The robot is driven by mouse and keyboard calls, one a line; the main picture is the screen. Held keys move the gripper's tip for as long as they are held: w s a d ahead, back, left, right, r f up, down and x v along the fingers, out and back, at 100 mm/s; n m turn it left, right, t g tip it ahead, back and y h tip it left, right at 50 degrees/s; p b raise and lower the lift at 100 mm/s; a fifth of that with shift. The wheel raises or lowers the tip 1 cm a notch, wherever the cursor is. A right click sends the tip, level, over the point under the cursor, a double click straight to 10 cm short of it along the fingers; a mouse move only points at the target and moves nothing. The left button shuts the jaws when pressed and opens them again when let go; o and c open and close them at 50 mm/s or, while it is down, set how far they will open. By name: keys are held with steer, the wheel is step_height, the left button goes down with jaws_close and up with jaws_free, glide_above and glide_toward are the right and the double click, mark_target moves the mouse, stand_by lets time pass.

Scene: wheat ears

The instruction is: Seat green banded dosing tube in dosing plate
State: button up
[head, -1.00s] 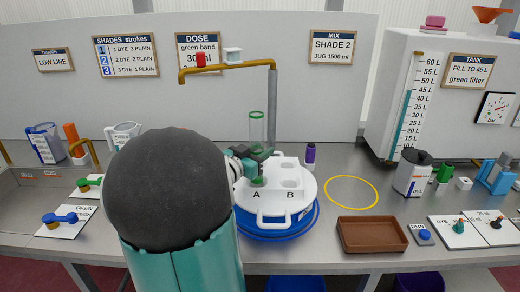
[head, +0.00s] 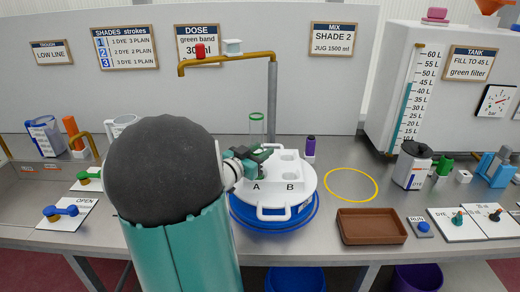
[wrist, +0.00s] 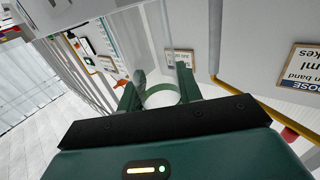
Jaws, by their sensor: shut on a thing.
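The dosing tube (head: 256,128) is clear with a green band at its top rim. It stands upright above the A side of the white dosing plate (head: 272,212). My gripper (head: 262,156) is shut on the tube, low over the plate beside the A label. The tube's lower end is hidden by the fingers, so I cannot tell how deep it sits in the A opening.
The plate rests on a blue round vessel (head: 275,231). A brass pipe (head: 230,66) with a red and a white block passes above the tube. A purple-capped vial (head: 310,147) stands behind the plate. A brown tray (head: 372,227) and yellow ring (head: 351,184) lie to the right.

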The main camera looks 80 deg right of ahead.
steer(key=shift+f, duration=0.9)
steer(key=o, duration=1.1)
steer(key=shift+a, duration=0.1)
steer(key=v, duration=1.3)
steer(key=shift+w+a, duration=0.15)
steer(key=shift+a, duration=0.1)
